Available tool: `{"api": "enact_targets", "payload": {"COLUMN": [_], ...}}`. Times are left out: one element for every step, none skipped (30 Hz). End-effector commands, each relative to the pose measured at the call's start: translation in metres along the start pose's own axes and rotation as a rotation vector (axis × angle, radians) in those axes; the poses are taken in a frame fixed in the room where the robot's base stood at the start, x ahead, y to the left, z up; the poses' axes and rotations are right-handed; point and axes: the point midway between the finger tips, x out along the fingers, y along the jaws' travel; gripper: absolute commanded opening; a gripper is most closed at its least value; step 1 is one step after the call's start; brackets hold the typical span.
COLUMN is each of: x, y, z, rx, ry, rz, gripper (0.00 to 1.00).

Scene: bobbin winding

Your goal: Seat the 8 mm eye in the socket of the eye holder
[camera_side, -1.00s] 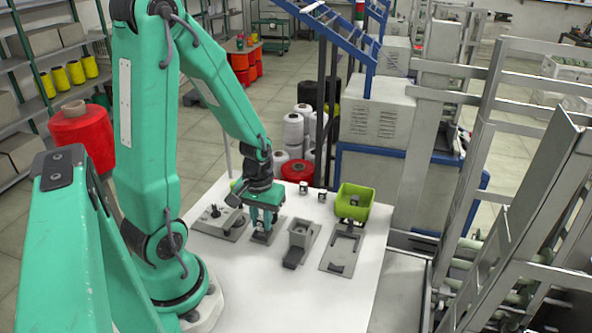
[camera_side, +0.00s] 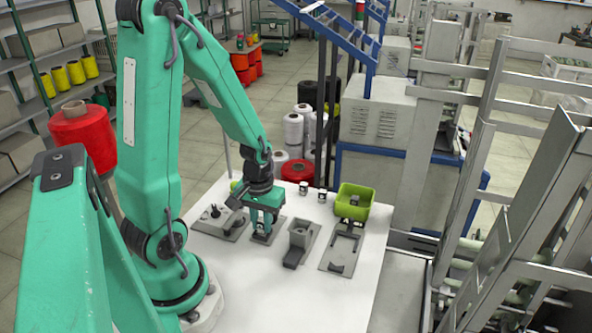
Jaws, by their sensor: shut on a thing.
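My gripper (camera_side: 264,224) points straight down over a small dark plate (camera_side: 271,237) on the white table. Its fingers are close together and low over the plate. The 8 mm eye is too small or too hidden between the fingers to make out. The plate under my gripper appears to be the eye holder; its socket is hidden by the fingers. I cannot tell whether the held thing touches the plate.
To the right stand a grey block fixture (camera_side: 301,238) and a flat grey plate (camera_side: 341,252). A green bin (camera_side: 354,203) and two small pieces (camera_side: 304,188) stand behind. Another fixture plate (camera_side: 217,220) lies left. The front of the white table (camera_side: 290,300) is clear.

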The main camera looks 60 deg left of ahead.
Motion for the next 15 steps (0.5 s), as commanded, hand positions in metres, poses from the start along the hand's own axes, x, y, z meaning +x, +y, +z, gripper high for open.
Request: {"api": "enact_targets", "payload": {"x": [0.001, 0.002, 0.003, 0.003, 0.004, 0.005, 0.006, 0.006, 0.007, 0.008, 0.009, 0.01, 0.011, 0.012, 0.013], "y": [0.0, 0.0, 0.0, 0.0, 0.0, 0.0, 0.0, 0.0, 0.0, 0.0, 0.0, 0.0, 0.0, 0.0, 0.0], "z": [0.0, 0.0, 0.0, 0.0, 0.0, 0.0, 0.0, 0.0, 0.0, 0.0, 0.0, 0.0, 0.0, 0.0, 0.001], "rx": [0.0, 0.0, 0.0, 0.0, 0.0, 0.0, 0.0, 0.0, 0.0, 0.0, 0.0, 0.0, 0.0, 0.0, 0.0], "ry": [-0.001, -0.001, 0.0, 0.0, 0.0, 0.0, -0.001, -0.001, -0.001, -0.001, -0.001, -0.001, -0.001, -0.001, -0.002], "rz": [0.0, 0.0, 0.0, 0.0, 0.0, 0.0, 0.0, 0.0, 0.0, 0.0, 0.0, 0.0, 0.0, 0.0, 0.0], "gripper": [0.0, 0.0, 0.0, 0.0, 0.0, 0.0, 0.0, 0.0, 0.0, 0.0, 0.0, 0.0, 0.0, 0.0, 0.0]}}
